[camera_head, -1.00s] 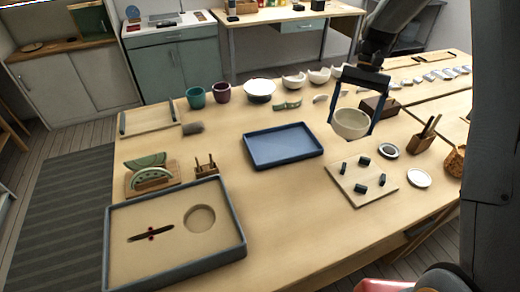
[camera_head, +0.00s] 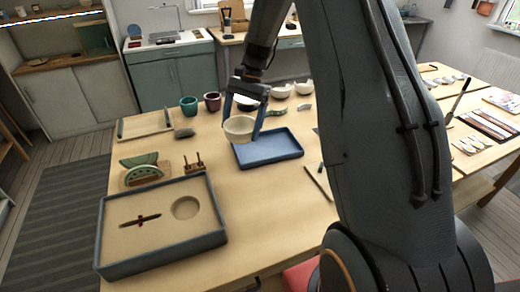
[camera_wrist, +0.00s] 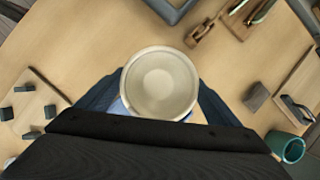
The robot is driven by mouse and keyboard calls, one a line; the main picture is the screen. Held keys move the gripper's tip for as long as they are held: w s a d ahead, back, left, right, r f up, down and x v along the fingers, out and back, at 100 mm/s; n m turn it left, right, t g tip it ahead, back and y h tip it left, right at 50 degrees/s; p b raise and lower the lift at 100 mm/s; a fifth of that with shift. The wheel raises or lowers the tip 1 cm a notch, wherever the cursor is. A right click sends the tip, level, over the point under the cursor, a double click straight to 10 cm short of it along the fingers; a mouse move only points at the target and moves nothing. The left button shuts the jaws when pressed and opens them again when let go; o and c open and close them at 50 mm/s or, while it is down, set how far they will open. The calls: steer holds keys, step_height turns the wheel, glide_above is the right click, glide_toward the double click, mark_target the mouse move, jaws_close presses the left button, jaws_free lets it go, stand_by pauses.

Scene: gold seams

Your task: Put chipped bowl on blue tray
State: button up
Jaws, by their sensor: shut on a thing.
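My gripper (camera_head: 246,120) is shut on a cream bowl (camera_head: 239,128), holding it upright between its two blue fingers. The bowl also shows from above in the wrist view (camera_wrist: 160,84), and it looks empty. I cannot make out a chip in its rim. In the head view the blue tray (camera_head: 272,158) lies flat and empty on the table, and the bowl appears over its back left part. In the wrist view only a small bit of blue shows below the bowl. I cannot tell how high the bowl is above the tray.
A sand-filled grey tray (camera_head: 160,252) lies at the front left. A plate rack (camera_head: 143,175) with green pieces and a small wooden stand (camera_head: 194,163) are behind it. Teal (camera_head: 188,105) and purple (camera_head: 212,101) cups stand at the back. My arm hides the table's right part.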

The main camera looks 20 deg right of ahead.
mark_target(247, 125)
steer(key=d+m+t, duration=0.1)
steer(key=m, duration=0.1)
steer(key=w+d+m+t, duration=0.1)
steer(key=m, duration=0.1)
steer(key=w+d+m, duration=0.1)
steer(key=m, duration=0.2)
steer(key=shift+d+t+y, duration=0.3)
steer(key=shift+t, duration=0.1)
steer(key=w+d+m+t+h, duration=0.2)
steer(key=d+m+t, duration=0.2)
steer(key=d+m, duration=0.5)
steer(key=shift+m, duration=0.9)
steer(key=f, duration=0.3)
steer(key=a+f+p, duration=0.1)
steer(key=f, duration=0.5)
steer(key=shift+s+a+f+p, duration=0.2)
steer(key=shift+a+f+p, duration=0.1)
steer(key=shift+a+f, duration=0.05)
steer(key=shift+f, duration=0.2)
steer(key=o, duration=0.8)
steer(key=shift+o, duration=0.2)
